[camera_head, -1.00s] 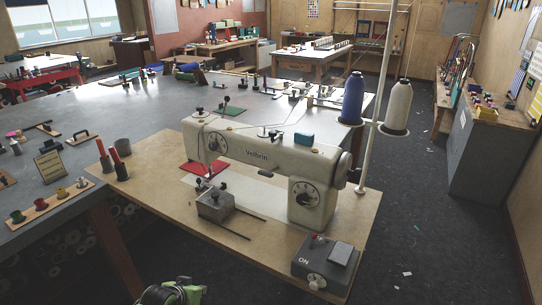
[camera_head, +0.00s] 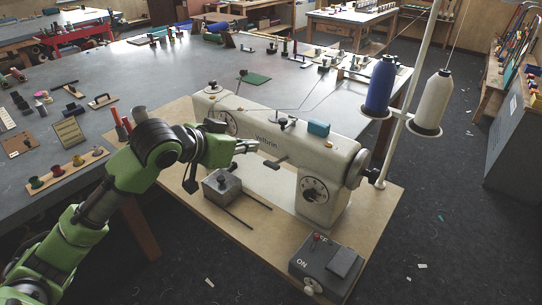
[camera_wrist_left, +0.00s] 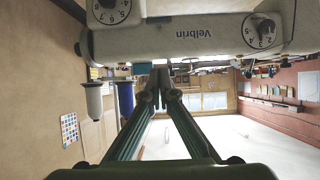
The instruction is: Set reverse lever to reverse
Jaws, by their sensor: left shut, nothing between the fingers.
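The cream Velbrin sewing machine (camera_head: 262,123) stands on a wooden board. A short dark lever (camera_head: 275,163), which looks like the reverse lever, sticks out of its front below the name, left of the pillar dial (camera_head: 315,190). My left gripper (camera_head: 254,146) is shut and empty, in front of the machine arm, a little above and left of the lever in the head view. Whether they touch cannot be told. In the wrist view, the machine (camera_wrist_left: 190,42) appears upside down, above the shut left fingertips (camera_wrist_left: 161,72). My right gripper is not in view.
Blue (camera_head: 380,84) and white (camera_head: 437,102) thread cones stand at the right. A metal block (camera_head: 221,186) with rods lies below my gripper. A grey switch box (camera_head: 326,266) sits at the front board corner.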

